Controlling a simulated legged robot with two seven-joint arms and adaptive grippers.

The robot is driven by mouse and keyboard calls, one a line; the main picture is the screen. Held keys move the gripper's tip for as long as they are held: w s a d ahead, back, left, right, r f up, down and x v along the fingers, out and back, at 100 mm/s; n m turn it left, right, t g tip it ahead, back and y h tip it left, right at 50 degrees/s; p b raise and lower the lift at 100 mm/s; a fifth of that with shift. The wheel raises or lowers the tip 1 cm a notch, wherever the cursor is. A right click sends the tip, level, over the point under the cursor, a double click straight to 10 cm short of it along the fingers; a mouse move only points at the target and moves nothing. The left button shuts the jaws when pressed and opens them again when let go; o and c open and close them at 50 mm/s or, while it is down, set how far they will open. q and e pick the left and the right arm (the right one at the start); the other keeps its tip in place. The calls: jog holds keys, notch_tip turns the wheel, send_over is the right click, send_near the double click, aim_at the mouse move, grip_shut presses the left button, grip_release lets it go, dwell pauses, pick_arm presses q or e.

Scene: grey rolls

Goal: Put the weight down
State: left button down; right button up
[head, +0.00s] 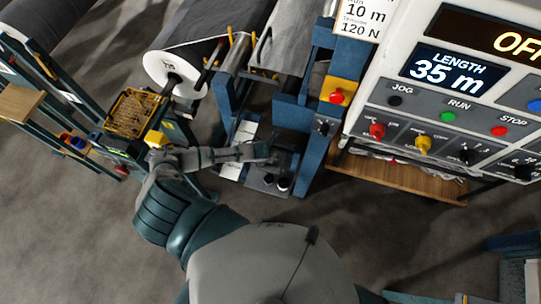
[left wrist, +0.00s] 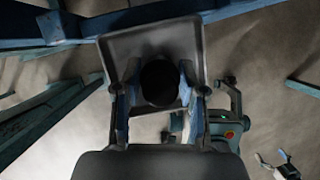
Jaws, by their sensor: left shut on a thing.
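My left gripper (head: 272,156) reaches right over a dark tray-like platform (head: 255,182) on the blue machine frame. In the left wrist view, my left gripper (left wrist: 160,100) is shut on a dark round weight (left wrist: 160,83), with one finger on each side of it. The weight is in front of a grey square tray with a raised rim (left wrist: 196,42). I cannot tell whether the weight touches the tray. In the head view the held weight is hard to make out against the dark parts. My right gripper is not identifiable in either view.
A control panel (head: 450,85) reading LENGTH 35 m stands at right. A large grey roll (head: 185,65) is behind my arm, and a yellow basket (head: 132,112) is at left. Blue frame posts (head: 226,95) stand close around the platform. A wooden shelf (head: 395,178) is to its right.

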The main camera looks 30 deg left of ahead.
pick_arm(q)
jog(key=shift+w+d+f, duration=0.1)
jog(key=shift+f, duration=0.1)
jog(key=c, duration=0.7)
grip_release()
jog(key=shift+a+f, duration=0.2)
jog(key=shift+a, duration=0.25)
jog(key=shift+o, duration=0.2)
jog(key=shift+a, duration=0.1)
jog(key=shift+d+r, duration=0.1)
jog(key=shift+d, duration=0.15)
jog(key=shift+d+r, duration=0.1)
jog(key=shift+r, duration=0.25)
jog(key=p+v, duration=0.1)
jog(key=v, duration=1)
jog(key=shift+s, duration=0.35)
pick_arm(e)
jog(key=shift+r, duration=0.75)
pick_arm(q)
jog(key=shift+r, duration=0.15)
pick_arm(e)
jog(key=shift+d, duration=0.1)
